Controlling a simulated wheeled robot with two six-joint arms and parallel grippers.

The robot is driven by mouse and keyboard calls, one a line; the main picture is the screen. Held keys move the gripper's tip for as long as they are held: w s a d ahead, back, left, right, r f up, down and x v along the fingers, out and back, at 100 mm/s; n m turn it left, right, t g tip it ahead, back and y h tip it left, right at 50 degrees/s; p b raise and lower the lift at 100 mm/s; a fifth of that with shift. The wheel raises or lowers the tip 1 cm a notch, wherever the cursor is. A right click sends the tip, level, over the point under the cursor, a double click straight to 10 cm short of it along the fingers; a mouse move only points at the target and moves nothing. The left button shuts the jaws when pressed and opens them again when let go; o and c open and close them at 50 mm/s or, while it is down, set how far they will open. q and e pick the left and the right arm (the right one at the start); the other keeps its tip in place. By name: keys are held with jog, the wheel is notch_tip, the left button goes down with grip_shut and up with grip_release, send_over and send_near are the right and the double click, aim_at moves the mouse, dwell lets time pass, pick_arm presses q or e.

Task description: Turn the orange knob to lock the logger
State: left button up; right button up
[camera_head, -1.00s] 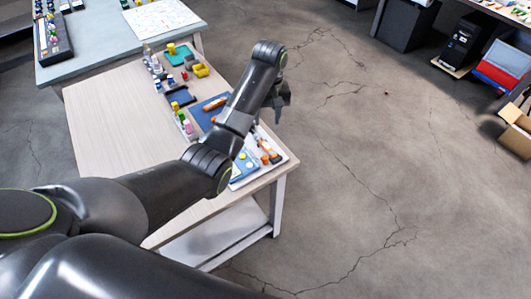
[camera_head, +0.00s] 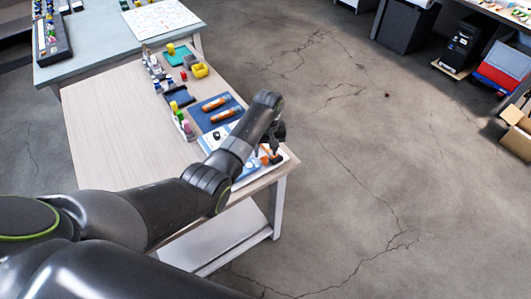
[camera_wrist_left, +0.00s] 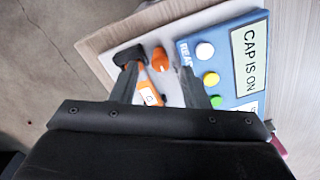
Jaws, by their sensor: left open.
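The orange knob (camera_wrist_left: 160,60) stands on a white board (camera_wrist_left: 180,38) in the left wrist view, between the lines of my fingers and just beyond them. Beside it lies an orange body with a white label (camera_wrist_left: 148,97), partly hidden by the left finger; a black piece (camera_wrist_left: 128,56) shows near it. I cannot tell which part is the logger. My left gripper (camera_wrist_left: 158,88) is open and empty above the board, and I see no contact with the knob. In the head view, my left gripper (camera_head: 272,146) is over the board at the table's near right corner, hiding part of it.
A blue panel (camera_wrist_left: 225,72) with white, yellow and green buttons and a "CAP IS ON" label is right of the knob. Two orange tubes lie on a blue mat (camera_head: 204,119). Small bottles and trays stand farther back. The wooden table's (camera_head: 120,120) left side is clear.

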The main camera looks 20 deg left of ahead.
pick_arm(q)
jog(key=shift+f, duration=1)
grip_shut()
